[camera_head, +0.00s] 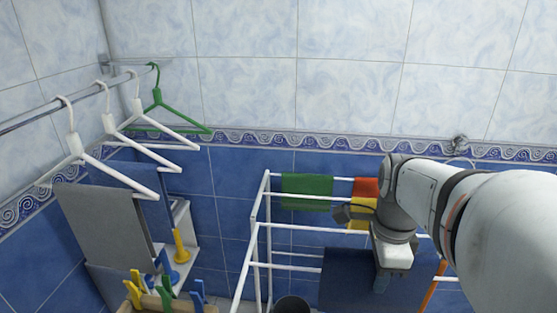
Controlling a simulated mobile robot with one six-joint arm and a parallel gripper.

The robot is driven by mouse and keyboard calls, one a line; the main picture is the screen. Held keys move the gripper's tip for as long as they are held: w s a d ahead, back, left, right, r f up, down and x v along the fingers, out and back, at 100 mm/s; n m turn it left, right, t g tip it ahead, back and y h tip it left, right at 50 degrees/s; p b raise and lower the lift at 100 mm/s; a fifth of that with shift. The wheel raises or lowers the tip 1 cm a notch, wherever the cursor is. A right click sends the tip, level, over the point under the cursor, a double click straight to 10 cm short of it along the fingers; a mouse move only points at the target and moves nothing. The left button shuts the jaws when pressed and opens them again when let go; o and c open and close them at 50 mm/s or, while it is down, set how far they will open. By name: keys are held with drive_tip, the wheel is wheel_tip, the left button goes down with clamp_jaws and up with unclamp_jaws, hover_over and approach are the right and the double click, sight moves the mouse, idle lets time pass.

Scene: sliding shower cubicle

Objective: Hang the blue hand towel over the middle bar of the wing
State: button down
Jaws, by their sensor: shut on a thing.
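A dark blue towel (345,278) hangs as a flat sheet in the lower right of the head view, in front of the white drying rack (266,222). My gripper (381,284) points down at the towel's right part and is shut on it. The fingertips are small and partly lost against the blue cloth. The rack's white bars run left to right at several heights. I cannot tell whether the towel touches a bar, and its lower edge is out of frame. My arm hides much of the rack's right side.
A green cloth (306,191), a red cloth (366,187) and a yellow cloth (361,213) hang on the rack's back bars. A dark round container (292,304) is at the bottom edge. At left are hangers on a rail, a grey towel (105,228) and clothes pegs (165,290).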

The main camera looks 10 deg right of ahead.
drive_tip(key=shift+w, duration=0.1)
drive_tip(key=shift+w+d+p, duration=1.4)
drive_tip(key=shift+w+d, duration=0.75)
drive_tip(key=shift+w, duration=5.45)
drive_tip(key=s+f+b, duration=0.2)
drive_tip(key=f+b, duration=0.5)
drive_tip(key=f, duration=0.2)
drive_tip(key=s+a+f+b, duration=0.1)
drive_tip(key=s+f+b, duration=0.1)
drive_tip(key=f+b, duration=0.5)
drive_tip(key=shift+f, duration=1.45)
drive_tip(key=c, duration=1.1)
unclamp_jaws()
drive_tip(key=shift+r, duration=0.1)
wheel_tip(320, 180, up, 8)
drive_tip(key=shift+a+f, duration=0.1)
drive_tip(key=shift+f, duration=0.05)
